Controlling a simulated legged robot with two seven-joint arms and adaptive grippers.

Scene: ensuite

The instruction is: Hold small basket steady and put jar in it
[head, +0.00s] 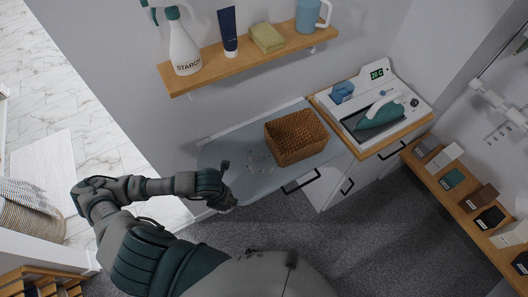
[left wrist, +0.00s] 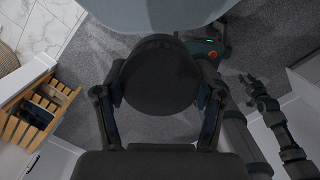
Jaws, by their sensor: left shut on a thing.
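A brown woven small basket (head: 292,140) stands on the grey-blue ironing board (head: 225,158), towards its right end. My left gripper (head: 226,196) is at the board's front left edge, to the left of the basket and apart from it. In the left wrist view my left gripper (left wrist: 160,92) is shut on a dark, round-topped thing (left wrist: 160,65), seemingly the jar. Its body is hidden below the top. My right gripper (left wrist: 252,90) shows small at the right of that view, away from the basket; its finger opening is unclear.
A teal iron (head: 380,113) rests on the white unit right of the board. A wooden shelf (head: 245,52) with a starch spray bottle (head: 184,50) hangs above the board. A low box shelf (head: 465,205) stands at right. The board is mostly bare left of the basket.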

